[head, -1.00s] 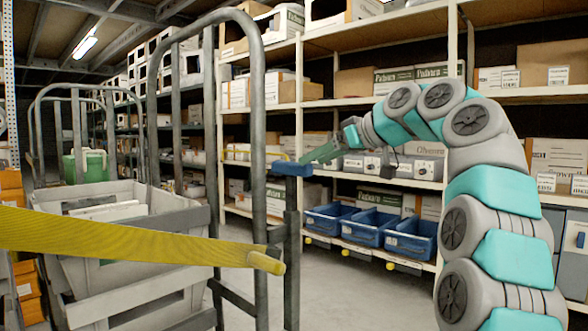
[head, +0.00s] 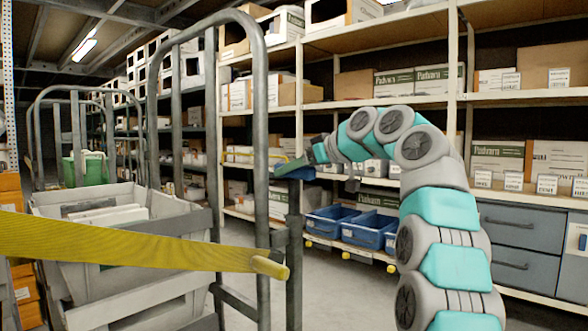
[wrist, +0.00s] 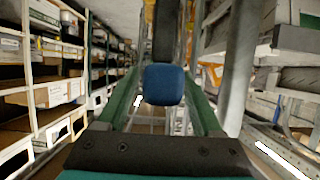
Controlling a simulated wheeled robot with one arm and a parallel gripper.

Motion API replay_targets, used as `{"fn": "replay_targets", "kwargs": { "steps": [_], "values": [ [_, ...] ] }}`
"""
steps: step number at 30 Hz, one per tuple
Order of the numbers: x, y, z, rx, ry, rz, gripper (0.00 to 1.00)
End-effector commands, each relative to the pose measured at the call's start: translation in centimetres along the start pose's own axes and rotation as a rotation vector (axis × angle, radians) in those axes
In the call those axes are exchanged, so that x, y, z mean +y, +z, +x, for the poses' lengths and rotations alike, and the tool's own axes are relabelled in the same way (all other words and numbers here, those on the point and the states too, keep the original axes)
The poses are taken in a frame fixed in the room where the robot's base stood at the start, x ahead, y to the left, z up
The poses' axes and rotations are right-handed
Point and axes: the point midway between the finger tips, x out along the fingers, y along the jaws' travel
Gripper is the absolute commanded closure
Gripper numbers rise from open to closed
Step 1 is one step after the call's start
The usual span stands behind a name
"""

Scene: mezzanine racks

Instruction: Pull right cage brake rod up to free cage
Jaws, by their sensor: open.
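The right cage (head: 262,110) is a grey tubular frame in the left half of the head view. A dark grey upright rod (head: 294,270) stands at its right side, with a blue grip (head: 294,173) above it. My gripper (head: 298,162) has green fingers and is at the blue grip, coming from the right. In the wrist view the blue grip (wrist: 164,84) lies between the two spread fingers of my gripper (wrist: 164,72). The fingers are open, with gaps beside the grip. A dark upright part is behind the grip. The rod's lower end is hidden.
A yellow strap (head: 120,245) crosses the foreground before the cage. Pale crates (head: 110,235) sit in the cage. Another cage (head: 75,120) with a green bin stands further left. Shelves with boxes and blue bins (head: 368,230) line the right. Open floor lies between.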

Motion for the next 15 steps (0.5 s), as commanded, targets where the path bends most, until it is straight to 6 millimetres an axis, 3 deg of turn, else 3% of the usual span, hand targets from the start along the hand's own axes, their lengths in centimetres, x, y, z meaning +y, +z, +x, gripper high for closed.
{"fn": "replay_targets", "kwargs": {
  "steps": [6, 15],
  "values": [
    [0.00, -0.01, -0.03, 0.000, 0.000, 0.000, 0.35],
    [0.00, -0.01, -0.05, 0.000, 0.000, 0.000, 0.69]
  ]
}}
